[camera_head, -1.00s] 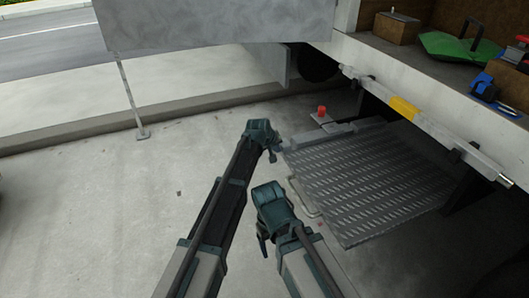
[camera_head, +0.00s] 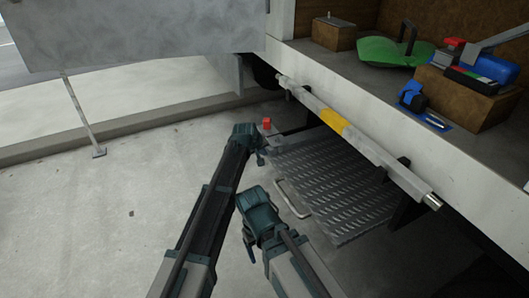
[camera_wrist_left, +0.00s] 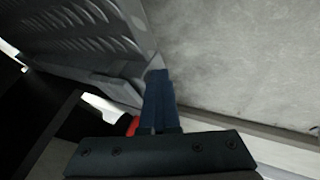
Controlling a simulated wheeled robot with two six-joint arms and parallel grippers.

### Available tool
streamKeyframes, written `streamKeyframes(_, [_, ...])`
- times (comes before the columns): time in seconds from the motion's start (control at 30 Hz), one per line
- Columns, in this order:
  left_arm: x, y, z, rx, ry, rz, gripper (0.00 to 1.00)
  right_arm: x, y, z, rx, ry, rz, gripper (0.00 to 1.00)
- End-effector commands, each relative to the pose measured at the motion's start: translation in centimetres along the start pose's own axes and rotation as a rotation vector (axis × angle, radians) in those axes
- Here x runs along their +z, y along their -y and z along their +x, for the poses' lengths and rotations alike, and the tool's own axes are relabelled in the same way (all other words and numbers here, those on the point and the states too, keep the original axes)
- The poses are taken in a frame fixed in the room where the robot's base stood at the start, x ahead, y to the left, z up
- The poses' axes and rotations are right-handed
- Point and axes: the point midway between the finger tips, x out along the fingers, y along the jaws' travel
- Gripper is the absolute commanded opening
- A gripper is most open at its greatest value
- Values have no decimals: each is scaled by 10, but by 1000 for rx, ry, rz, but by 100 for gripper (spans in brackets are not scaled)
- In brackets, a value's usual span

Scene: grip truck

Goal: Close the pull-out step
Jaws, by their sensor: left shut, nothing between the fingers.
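The pull-out step (camera_head: 335,180) is a grey tread-plate platform, partly out from under the truck bed. Its front edge has a pale loop handle (camera_head: 292,198). My left gripper (camera_head: 262,156) is shut and empty at the step's front left corner, seemingly against it. In the left wrist view its dark blue fingers (camera_wrist_left: 158,98) are together beside the corner of the step (camera_wrist_left: 75,40); exact contact is hard to tell. My right gripper (camera_head: 249,248) hangs in front of the handle, apart from it; its finger gap is unclear.
A red knob (camera_head: 266,124) stands behind the step's left corner. A metal bar (camera_head: 370,150) with a yellow band runs above the step. The truck bed (camera_head: 390,100) holds a green bag (camera_head: 390,52) and boxes. Open pavement (camera_head: 110,220) lies left.

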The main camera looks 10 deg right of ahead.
Motion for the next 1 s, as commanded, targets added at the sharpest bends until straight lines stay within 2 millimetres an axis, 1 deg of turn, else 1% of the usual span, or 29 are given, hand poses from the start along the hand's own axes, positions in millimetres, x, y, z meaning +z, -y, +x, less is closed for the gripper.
streamKeyframes(0.03, [0, -4, 1, 6, -2, 0, 0, 0, 0, 0, 0, 0, 0, 74])
streamKeyframes(0.43, [-1, -7, 3, 12, -3, 0, 0, 0, 0, 0, 0, 0, 0, 74])
streamKeyframes(0.67, [1, -2, -1, 12, -2, 0, 0, 0, 0, 0, 0, 0, 0, 74])
streamKeyframes(0.77, [3, 6, -6, 9, -2, 0, 0, 0, 0, 0, 0, 0, 0, 74])
streamKeyframes(0.93, [7, 27, -19, 3, -2, -2, 0, 0, 0, 0, 0, 0, 0, 74])
streamKeyframes(1.0, [4, 22, -39, 3, -1, 0, 0, 1, -2, -20, 0, 0, -3, 74])
